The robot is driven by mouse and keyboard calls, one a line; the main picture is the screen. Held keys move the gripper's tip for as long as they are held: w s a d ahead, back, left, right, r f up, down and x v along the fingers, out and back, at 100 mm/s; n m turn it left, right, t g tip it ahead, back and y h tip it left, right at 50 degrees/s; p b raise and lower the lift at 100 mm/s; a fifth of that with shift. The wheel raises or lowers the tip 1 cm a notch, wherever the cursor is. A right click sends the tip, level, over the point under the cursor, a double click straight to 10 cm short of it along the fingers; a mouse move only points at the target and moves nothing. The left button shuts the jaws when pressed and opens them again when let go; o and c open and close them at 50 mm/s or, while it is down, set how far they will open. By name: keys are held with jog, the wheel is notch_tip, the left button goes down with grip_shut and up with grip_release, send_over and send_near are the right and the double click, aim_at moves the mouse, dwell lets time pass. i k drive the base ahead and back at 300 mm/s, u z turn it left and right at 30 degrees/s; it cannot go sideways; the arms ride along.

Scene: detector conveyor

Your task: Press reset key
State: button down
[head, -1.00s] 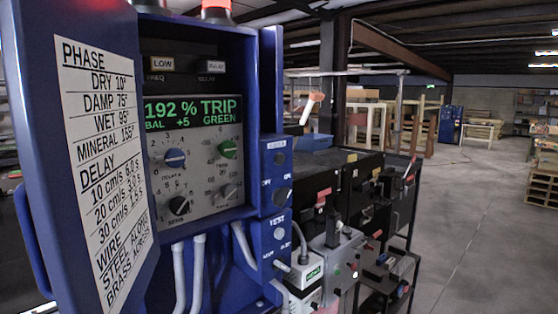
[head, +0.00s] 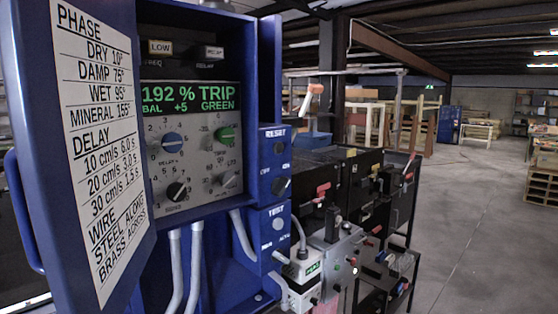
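A blue control cabinet (head: 205,240) stands at left centre in the head view with its door (head: 140,200) swung open to the left. On its right side is a narrow blue box with a RESET label (head: 275,133). Under that label is a small dark round part (head: 279,148), and lower a dark rotary switch (head: 281,187) by an OFF marking. It is too small to tell which of the two is the key. A TEST section (head: 276,211) with a pale button (head: 278,224) sits below. The display (head: 190,97) reads 192 % TRIP, BAL +5, GREEN. My gripper is not in view.
Panel knobs, one blue (head: 173,140) and one green (head: 224,134), sit under the display. Grey conduits (head: 197,262) run below. Dark machines with red handles (head: 322,190) stand to the right behind the cabinet. Open concrete floor (head: 475,235) lies at right.

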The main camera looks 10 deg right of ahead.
aim_at(278, 146)
jog(key=z, duration=0.3)
jog(key=k, duration=0.75)
jog(key=z, duration=0.55)
jog(key=k, duration=0.6)
jog(key=u, duration=0.65)
jog(key=i, duration=0.85)
jog(key=u, duration=0.85)
jog(key=i, duration=0.25)
jog(key=u, duration=0.15)
